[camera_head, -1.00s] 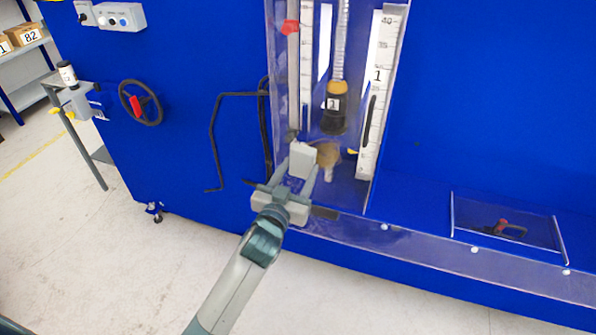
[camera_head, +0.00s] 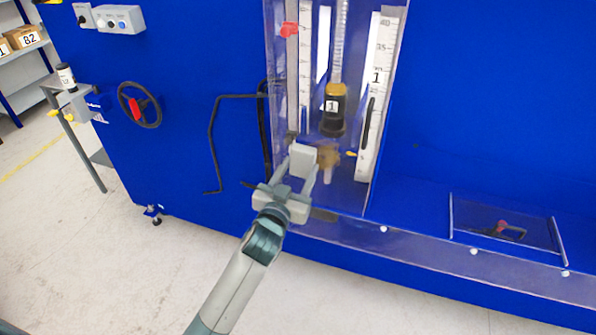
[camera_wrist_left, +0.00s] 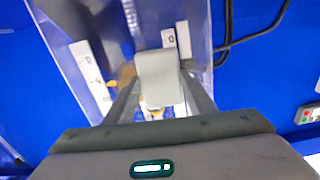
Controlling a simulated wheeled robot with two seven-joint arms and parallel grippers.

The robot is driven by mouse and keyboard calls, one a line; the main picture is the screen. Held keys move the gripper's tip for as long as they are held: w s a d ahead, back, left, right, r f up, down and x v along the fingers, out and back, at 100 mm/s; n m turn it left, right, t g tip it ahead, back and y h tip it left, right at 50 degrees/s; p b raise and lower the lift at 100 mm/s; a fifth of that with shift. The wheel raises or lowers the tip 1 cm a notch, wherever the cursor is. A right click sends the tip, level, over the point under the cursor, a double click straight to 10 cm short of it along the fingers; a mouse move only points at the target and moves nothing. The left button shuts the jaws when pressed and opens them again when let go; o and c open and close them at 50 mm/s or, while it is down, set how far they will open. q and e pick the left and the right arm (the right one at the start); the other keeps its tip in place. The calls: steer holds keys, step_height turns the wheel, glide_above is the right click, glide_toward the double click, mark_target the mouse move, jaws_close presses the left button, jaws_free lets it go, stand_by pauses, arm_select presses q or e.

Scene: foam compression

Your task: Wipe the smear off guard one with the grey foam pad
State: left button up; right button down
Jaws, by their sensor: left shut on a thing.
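Guard one (camera_head: 345,190) is a clear upright panel in front of a column marked 1. A brown smear (camera_head: 328,156) shows low on the guard. My left gripper (camera_head: 303,175) is shut on the grey foam pad (camera_head: 303,160), holding it at the guard just left of the smear. The pad may hide part of the smear; I cannot tell whether it touches the panel. In the left wrist view the pad (camera_wrist_left: 158,75) sits between the fingers, with a brownish patch (camera_wrist_left: 127,73) to its left. My right gripper is not in view.
Behind the guard are a black-and-yellow weight (camera_head: 333,108) and a white scale (camera_head: 378,95). A black bent rod (camera_head: 213,140) and a handwheel (camera_head: 139,105) are to the left. A small clear cover (camera_head: 505,222) is at right. The floor in front is clear.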

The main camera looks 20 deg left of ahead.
arm_select(q)
steer(key=shift+w, duration=0.45)
steer(key=shift+d, duration=0.1)
steer(key=shift+s+d, duration=0.2)
steer(key=shift+d, duration=1.5)
steer(key=shift+d, duration=1.75)
steer(key=shift+d, duration=0.1)
